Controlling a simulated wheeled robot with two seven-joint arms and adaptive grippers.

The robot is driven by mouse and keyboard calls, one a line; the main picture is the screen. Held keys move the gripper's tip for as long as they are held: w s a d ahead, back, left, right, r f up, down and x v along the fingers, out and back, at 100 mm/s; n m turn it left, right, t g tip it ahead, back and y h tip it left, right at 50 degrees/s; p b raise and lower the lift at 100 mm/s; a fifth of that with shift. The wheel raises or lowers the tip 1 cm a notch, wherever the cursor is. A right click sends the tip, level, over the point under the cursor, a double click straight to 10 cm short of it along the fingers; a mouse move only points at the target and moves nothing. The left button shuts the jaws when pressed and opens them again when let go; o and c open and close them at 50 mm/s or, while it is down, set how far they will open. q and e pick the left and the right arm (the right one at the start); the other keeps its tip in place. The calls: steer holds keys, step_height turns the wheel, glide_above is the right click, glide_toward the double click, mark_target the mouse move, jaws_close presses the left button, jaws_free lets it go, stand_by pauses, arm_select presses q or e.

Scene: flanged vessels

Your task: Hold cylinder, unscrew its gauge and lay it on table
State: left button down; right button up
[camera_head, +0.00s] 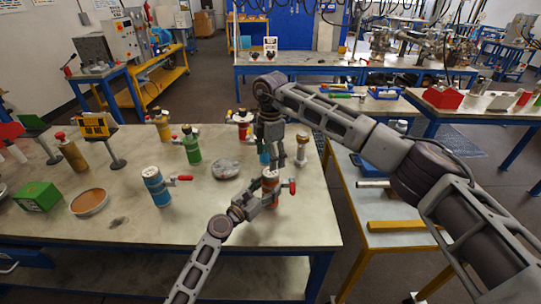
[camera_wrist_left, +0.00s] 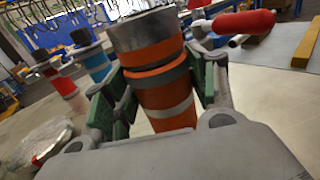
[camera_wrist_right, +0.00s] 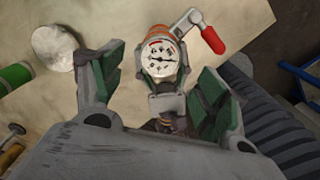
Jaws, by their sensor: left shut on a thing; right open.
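An orange cylinder (camera_head: 270,181) with grey bands stands near the right front of the table. It fills the middle of the left wrist view (camera_wrist_left: 158,72). My left gripper (camera_head: 262,194) is shut around its body, with green pads on both sides. A red-handled lever (camera_wrist_right: 206,32) sticks out sideways at the top. The round white-faced gauge (camera_wrist_right: 160,58) shows in the right wrist view at the cylinder's top. My right gripper (camera_wrist_right: 157,88) is open, with one finger to each side of the gauge and apart from it. In the head view my right gripper (camera_head: 270,138) hangs above the cylinder and hides the gauge.
The table (camera_head: 285,228) has free room at its right front. A round dish (camera_head: 89,202) and green box (camera_head: 38,196) lie left.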

mark_target(270, 173)
steer(key=shift+r+m, duration=0.1)
steer(key=shift+m, duration=0.3)
steer(key=shift+f, duration=4)
steer(key=c, duration=1.1)
steer(key=shift+c, duration=0.2)
